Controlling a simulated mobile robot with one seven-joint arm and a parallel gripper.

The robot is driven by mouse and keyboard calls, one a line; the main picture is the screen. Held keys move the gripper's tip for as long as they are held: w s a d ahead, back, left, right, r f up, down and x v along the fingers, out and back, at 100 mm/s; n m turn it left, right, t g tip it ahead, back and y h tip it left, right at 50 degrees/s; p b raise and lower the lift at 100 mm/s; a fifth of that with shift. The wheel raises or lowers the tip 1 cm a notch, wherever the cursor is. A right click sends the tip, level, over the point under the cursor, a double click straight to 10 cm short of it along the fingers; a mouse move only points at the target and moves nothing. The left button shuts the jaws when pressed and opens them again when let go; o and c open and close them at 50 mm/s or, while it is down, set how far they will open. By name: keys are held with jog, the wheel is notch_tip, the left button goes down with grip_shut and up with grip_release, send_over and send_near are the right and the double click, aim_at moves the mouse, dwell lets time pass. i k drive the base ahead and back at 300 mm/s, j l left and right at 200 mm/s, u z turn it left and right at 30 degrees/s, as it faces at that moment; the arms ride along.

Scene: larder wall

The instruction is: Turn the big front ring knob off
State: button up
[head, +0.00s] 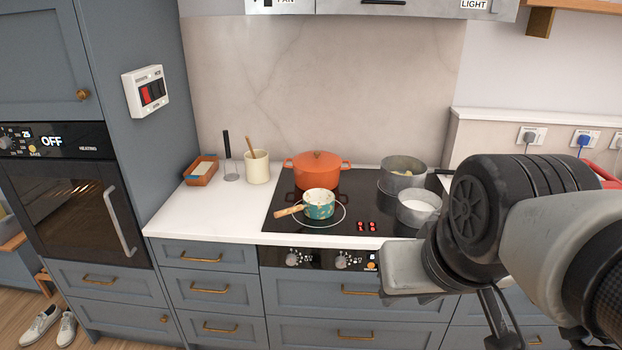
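The black control strip (321,259) runs along the cabinet front, just below the hob (278,213). It has a left knob (293,259) and a right knob (342,261) with small white markings, too small to read. I cannot tell which knob belongs to the big front ring. A white ring outline shows on the hob around a teal pot (319,206). Two red displays (366,226) glow at the hob's front edge. My gripper (405,268) is at the right of the strip and hides its right end. Its fingers are not clearly seen, and it appears apart from both knobs.
An orange lidded pot (318,170) and two grey pans (403,173) (415,207) stand on the hob. The teal pot's wooden handle points left. Brass drawer handles (210,290) stick out below the white counter (207,212). An oven (75,195) is at the left.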

aim_at(340, 260)
jog(key=j+z, duration=0.15)
jog(key=j, duration=0.3)
jog(key=k, duration=0.7)
jog(key=i+z, duration=0.3)
jog(key=i, duration=0.15)
jog(key=i+j+z, duration=0.25)
jog(key=i, duration=0.2)
